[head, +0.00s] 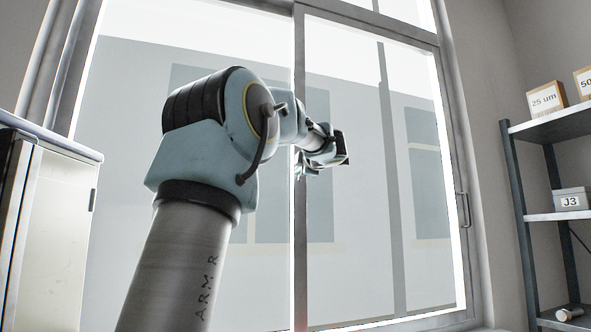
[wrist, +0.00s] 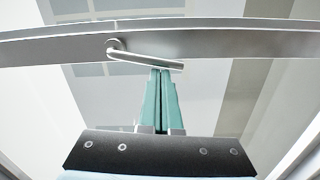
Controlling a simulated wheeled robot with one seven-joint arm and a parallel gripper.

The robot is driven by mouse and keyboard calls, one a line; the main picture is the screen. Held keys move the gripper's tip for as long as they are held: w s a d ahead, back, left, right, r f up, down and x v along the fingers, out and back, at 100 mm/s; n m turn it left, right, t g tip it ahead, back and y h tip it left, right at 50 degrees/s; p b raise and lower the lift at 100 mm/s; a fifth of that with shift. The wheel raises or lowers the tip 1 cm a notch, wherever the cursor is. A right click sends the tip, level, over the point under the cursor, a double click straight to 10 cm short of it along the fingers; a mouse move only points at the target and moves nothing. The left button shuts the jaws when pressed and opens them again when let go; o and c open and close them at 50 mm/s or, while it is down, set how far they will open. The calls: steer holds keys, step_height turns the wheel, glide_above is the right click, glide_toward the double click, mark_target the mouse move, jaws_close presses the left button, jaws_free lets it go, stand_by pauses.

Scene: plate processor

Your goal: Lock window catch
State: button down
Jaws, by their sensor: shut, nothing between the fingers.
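The window catch (wrist: 145,57) is a grey metal lever on a round pivot, fixed to the metal window bar in the wrist view. The lever slants from the pivot at left to its free end at right, lower in the picture. My gripper (wrist: 161,72) is shut and empty, its green fingers pressed together with their tips right by the lever's free half. I cannot tell if they touch it. In the head view my gripper (head: 300,172) is in front of the window's central upright (head: 300,262), and I cannot make out the catch there.
The large window (head: 350,250) fills the middle, with a handle (head: 463,210) on its right frame. A shelf rack (head: 549,217) with boxes stands at right. A pale cabinet (head: 55,225) stands at left. The space around my gripper looks clear apart from the window.

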steer(key=shift+w+d+f, duration=0.15)
steer(key=shift+d, duration=0.4)
stand_by(0.4)
